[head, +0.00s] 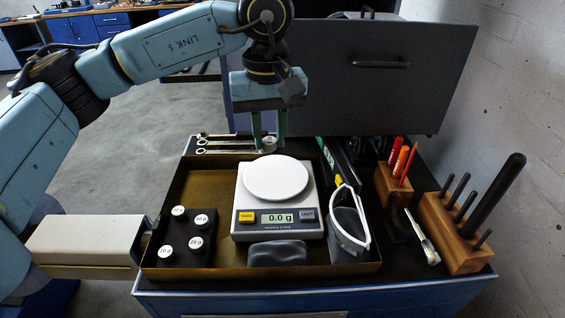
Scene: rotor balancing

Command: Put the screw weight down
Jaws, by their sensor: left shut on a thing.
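My left gripper (268,128) points down behind the digital scale (245,216), its green fingers shut on a small grey screw weight (269,143). The weight is near the back edge of the brown tray (205,178); I cannot tell whether it touches anything below. The scale's round white pan (276,178) is empty and its display reads 0.0 g. A black weight block (187,236) in the tray's front left holds several white-topped, labelled weights. My right gripper is not in view.
Spanners (202,146) lie behind the tray on the left. A grey container with a white rim (348,228) stands right of the scale. Wooden holders with pens (390,186) and black rods (455,233) stand farther right. A large dark panel (350,75) rises behind.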

